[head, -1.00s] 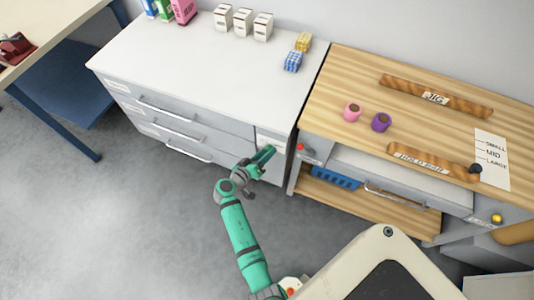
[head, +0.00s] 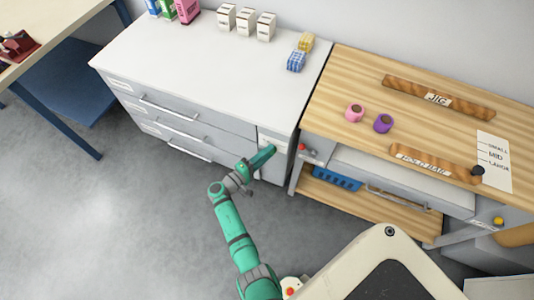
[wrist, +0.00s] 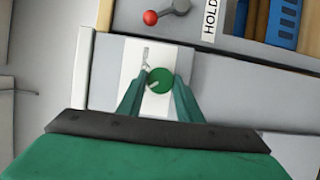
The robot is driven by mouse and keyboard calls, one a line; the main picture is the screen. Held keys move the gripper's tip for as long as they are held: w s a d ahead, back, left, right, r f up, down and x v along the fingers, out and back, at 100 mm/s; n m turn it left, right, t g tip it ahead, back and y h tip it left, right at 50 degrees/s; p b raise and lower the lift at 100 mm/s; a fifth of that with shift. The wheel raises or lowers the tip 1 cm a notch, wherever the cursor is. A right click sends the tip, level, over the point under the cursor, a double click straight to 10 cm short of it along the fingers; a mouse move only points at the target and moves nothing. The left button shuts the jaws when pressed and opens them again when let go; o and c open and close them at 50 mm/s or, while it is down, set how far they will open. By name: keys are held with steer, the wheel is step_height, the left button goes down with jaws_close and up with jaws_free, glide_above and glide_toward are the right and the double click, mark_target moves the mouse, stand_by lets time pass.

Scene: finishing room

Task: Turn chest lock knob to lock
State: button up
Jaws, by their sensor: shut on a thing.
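The grey-white chest (head: 200,105) with several drawers stands at the left of the head view. On its front, near the right end, is a white lock plate (wrist: 130,70), with a small pale mark above the knob. The round green lock knob (wrist: 160,82) sits on this plate and has a pale pointer on it. My gripper (wrist: 160,84) is shut on the knob, one green finger on each side. In the head view my gripper (head: 265,154) is at the chest's right front, where it hides the knob.
A wooden workbench (head: 345,75) stands just right of the chest, with a red-tipped lever (wrist: 152,17) near the plate. A blue rack (head: 337,178) is on its lower shelf. Open grey floor (head: 90,220) lies in front of the chest.

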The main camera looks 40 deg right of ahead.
steer(key=shift+f+n, duration=0.15)
steer(key=shift+n, duration=0.55)
steer(key=shift+h, duration=0.3)
steer(key=o, duration=1)
steer(key=shift+o, duration=0.2)
steer(key=shift+a, duration=0.1)
steer(key=s+a, duration=0.1)
steer(key=a, duration=0.9)
steer(key=shift+s+a+f, duration=0.15)
steer(key=shift+a+f, duration=0.05)
steer(key=shift+a, duration=0.1)
